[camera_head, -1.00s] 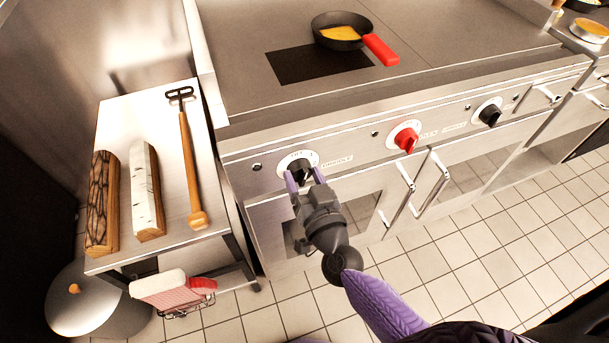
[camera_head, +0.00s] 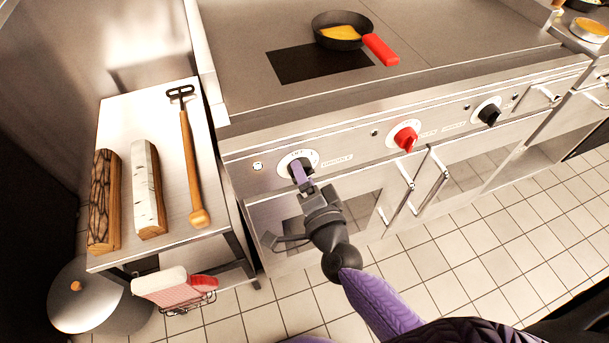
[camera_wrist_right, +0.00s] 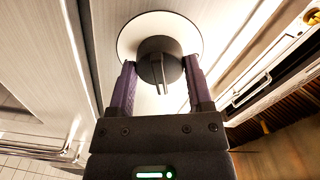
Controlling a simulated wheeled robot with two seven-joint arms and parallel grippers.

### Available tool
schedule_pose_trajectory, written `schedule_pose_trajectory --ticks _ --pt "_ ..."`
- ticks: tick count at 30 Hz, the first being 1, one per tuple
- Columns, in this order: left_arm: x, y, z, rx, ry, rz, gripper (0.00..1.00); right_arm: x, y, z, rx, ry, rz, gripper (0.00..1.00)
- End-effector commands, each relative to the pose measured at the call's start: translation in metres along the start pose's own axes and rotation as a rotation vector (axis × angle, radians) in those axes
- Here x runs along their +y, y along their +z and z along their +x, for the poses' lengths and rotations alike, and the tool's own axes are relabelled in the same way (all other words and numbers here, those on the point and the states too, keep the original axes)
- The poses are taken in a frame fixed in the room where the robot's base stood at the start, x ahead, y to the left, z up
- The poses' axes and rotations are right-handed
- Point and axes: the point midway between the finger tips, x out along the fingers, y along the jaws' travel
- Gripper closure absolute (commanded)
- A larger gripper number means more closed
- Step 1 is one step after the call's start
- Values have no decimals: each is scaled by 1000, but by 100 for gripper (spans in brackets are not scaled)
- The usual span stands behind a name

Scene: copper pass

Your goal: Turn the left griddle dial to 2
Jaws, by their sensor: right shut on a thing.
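The left griddle dial (camera_head: 292,165) is a black knob on a white round plate at the left end of the stove's front panel. My right gripper (camera_head: 301,174) is at this dial, with its purple fingers covering part of the knob in the head view. In the right wrist view, the black knob (camera_wrist_right: 158,62) sits between the two purple fingertips of my right gripper (camera_wrist_right: 159,80), which is shut on it. The plate's small markings are too small to read surely. My left gripper is not in view.
A red dial (camera_head: 405,137) and another black dial (camera_head: 488,113) are farther right on the panel. Door handles (camera_head: 399,190) stick out below. A pan (camera_head: 342,30) with yellow food stands on the griddle top. A side table (camera_head: 128,103) with logs and a wooden-handled tool stands left.

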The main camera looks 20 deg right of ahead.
Motion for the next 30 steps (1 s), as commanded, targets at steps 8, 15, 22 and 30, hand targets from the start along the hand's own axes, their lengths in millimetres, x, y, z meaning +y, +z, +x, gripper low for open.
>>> schedule_pose_trajectory --ticks 8,15,22,30 --pt "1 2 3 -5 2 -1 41 1 1 0 -1 2 243 94" --pt "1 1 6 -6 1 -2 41 2 1 -1 -1 3 409 94" --pt "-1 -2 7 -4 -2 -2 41 1 1 -1 -1 3 509 94" --pt "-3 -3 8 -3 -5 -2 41 1 1 -1 -1 3 556 94"
